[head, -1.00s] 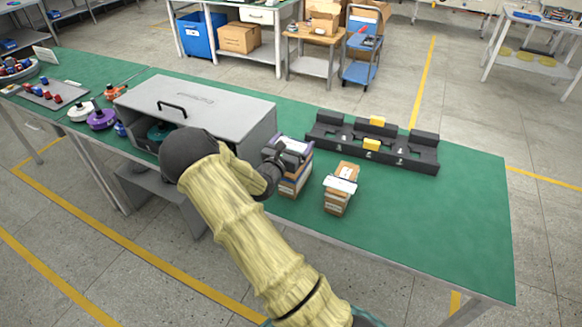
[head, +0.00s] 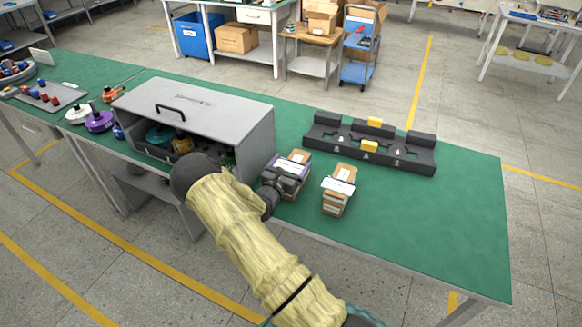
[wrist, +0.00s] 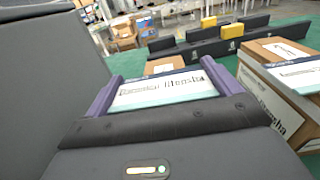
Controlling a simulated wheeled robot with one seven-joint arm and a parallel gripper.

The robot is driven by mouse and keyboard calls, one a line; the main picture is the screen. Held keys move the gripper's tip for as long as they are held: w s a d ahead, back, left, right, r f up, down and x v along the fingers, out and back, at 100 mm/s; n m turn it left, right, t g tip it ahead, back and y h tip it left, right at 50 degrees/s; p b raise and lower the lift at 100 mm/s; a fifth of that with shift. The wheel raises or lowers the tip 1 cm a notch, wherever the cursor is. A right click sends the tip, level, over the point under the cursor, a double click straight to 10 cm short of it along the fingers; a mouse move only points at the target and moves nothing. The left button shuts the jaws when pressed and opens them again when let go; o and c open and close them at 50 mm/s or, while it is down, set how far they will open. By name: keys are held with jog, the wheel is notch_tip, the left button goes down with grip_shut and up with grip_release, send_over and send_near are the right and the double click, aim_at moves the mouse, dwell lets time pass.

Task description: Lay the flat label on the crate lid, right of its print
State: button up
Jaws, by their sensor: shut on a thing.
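The flat label (wrist: 165,90) is white with dark print and a pale teal edge. It lies between the purple fingers of my gripper (wrist: 160,92), which are shut on it. In the head view my gripper (head: 286,176) is at the right front of the grey crate, over the front of a cardboard box (head: 300,157). I cannot tell whether the label still touches that box. The crate lid (head: 220,103) is flat and grey, with small dark print (head: 195,100) near its middle and a black handle (head: 171,111) to the left. The lid is higher than my gripper.
The crate's open front shows parts inside. Another cardboard box (head: 339,200) with a white label (head: 338,186) on it stands to the right. A black fixture (head: 400,156) with yellow blocks stands behind. The crate's grey wall (wrist: 45,80) is close at left. The green table's right end is clear.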

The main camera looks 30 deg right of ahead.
jog(key=shift+s+f, duration=0.1)
jog(key=shift+f, duration=0.5)
jog(key=shift+d+f, duration=0.1)
jog(key=shift+f, duration=0.15)
jog(key=o, duration=0.7)
jog(key=b+v, duration=0.2)
jog(key=v, duration=0.6)
jog(key=b+v, duration=0.2)
jog(key=v, duration=0.7)
jog(key=shift+a+r, duration=0.2)
jog(key=shift+a, duration=0.05)
